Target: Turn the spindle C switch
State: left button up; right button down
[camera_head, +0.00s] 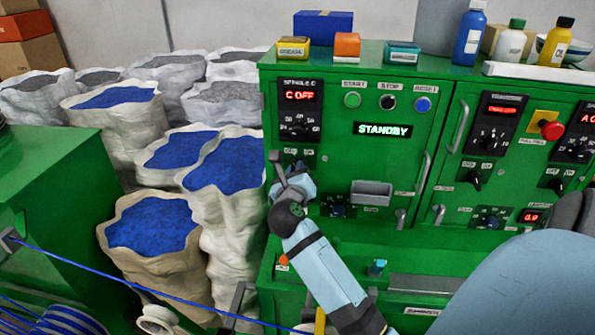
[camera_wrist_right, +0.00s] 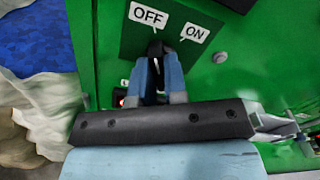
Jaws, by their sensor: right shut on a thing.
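The spindle C panel (camera_head: 299,110) is on the left of the green cabinet front, and its red display reads C OFF. Below it, my right gripper (camera_head: 292,170) reaches the small OFF/ON switch, mostly hidden there by the gripper. In the right wrist view, the gripper's two blue-grey fingers (camera_wrist_right: 158,75) are shut on the black switch knob (camera_wrist_right: 155,48). The knob sits below the OFF and ON labels and stands about upright between them, nearer OFF; its exact setting is hard to tell. My left gripper is not in view.
A STANDBY display (camera_head: 383,129) and START, STOP and RESET buttons are to the right. A grey tray (camera_head: 371,193) juts out beside my gripper. Sacks of blue pellets (camera_head: 153,222) stand on the left. A blue cable (camera_head: 130,284) runs across the lower left.

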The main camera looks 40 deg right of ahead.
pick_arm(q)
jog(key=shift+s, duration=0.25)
pick_arm(e)
jog(key=c, duration=1.2)
grip_release()
jog(key=shift+o, duration=0.2)
pick_arm(q)
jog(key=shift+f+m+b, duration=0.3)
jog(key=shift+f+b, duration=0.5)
jog(key=shift+b, duration=0.35)
pick_arm(e)
jog(key=v, duration=0.7)
jog(key=shift+a, duration=0.25)
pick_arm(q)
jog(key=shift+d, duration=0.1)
pick_arm(e)
jog(key=shift+s, duration=0.15)
